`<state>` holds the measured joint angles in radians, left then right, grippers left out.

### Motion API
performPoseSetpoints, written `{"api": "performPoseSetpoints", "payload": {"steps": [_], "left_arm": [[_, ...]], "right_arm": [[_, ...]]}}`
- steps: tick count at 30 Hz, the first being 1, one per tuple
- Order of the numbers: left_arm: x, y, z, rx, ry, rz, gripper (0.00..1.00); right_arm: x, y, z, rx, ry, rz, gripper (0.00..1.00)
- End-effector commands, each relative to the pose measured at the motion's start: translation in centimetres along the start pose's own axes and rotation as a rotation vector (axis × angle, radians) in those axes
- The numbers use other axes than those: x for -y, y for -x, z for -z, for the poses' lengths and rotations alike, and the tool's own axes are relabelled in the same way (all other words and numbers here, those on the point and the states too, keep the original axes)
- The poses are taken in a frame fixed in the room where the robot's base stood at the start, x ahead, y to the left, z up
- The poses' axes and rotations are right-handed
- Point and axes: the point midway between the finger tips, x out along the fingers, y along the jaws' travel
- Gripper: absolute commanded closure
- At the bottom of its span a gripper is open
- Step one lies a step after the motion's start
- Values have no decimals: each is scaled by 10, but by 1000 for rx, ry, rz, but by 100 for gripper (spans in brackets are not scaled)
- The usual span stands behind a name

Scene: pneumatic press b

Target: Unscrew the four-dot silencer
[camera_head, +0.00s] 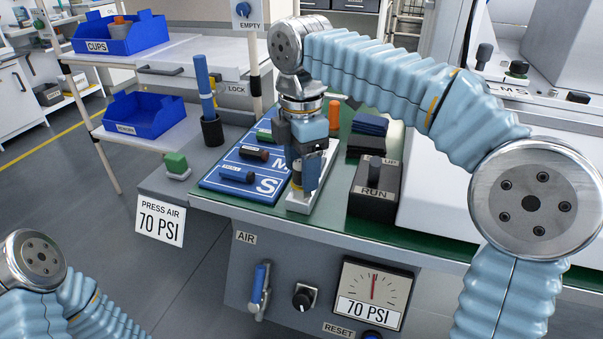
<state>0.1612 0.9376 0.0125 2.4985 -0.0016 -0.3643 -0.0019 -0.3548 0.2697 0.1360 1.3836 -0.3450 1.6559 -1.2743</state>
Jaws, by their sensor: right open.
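My right gripper (304,183) points straight down over a pale metal plate (313,195) near the front of the green bench. It is open, with its fingers at the plate's near half. They cover most of what stands there, and I cannot tell whether they touch anything. An orange upright cylinder (334,114) stands just behind the gripper. No dot marks can be made out, so I cannot tell which part is the four-dot silencer; it may be hidden behind the fingers. Of my left arm only links show at lower left; its gripper is out of view.
A blue mat (210,184) marked S and M holds dark parts, left of the gripper. A RUN box (374,193) and dark blocks (364,146) stand at right. The panel below has an AIR lever (260,287) and a gauge (372,293) labelled 70 PSI.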

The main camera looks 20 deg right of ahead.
Motion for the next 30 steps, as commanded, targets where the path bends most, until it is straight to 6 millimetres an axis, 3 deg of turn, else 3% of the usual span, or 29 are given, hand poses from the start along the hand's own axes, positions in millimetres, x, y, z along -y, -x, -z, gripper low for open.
{"api": "performPoseSetpoints", "payload": {"steps": [11, 22, 26, 30], "left_arm": [[1, -1, 0, -1, 1, 1, 38], [1, -1, 0, -1, 0, 1, 38], [1, -1, 0, -1, 0, 0, 38], [1, -1, 0, -1, 0, 0, 38]], "right_arm": [[0, -6, 0, 0, -1, 1, 38], [0, -6, 0, 0, -1, 1, 95], [0, -6, 0, 0, 37, 1, 98], [0, -6, 0, -2, 282, 1, 98]]}}
